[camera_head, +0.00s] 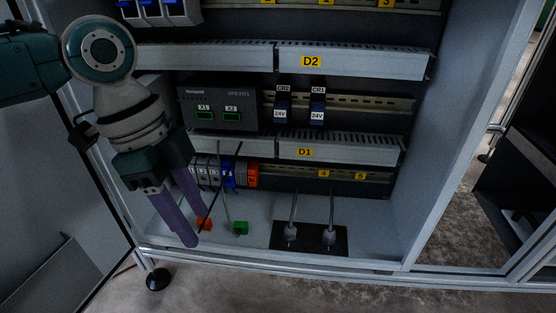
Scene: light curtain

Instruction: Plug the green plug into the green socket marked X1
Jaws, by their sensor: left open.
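The green plug (240,228) lies on the cabinet floor at the end of a thin cable. The green socket marked X1 (204,116) is on the left of the dark grey module (222,104). A second green socket marked X2 (232,117) is beside it on the right. My left gripper (194,236) has two purple fingers pointing down, is open, and is to the left of the green plug, apart from it. A red-orange plug (204,224) lies close to the fingertips; whether they touch it I cannot tell. My right gripper is not in view.
Two grey connectors on stiff cables stand on a black plate (310,237) to the right. White cable ducts D1 (340,150) and D2 (350,62) cross the cabinet. Terminal blocks (210,172) sit above the plugs. The cabinet's front frame edge (280,264) runs below.

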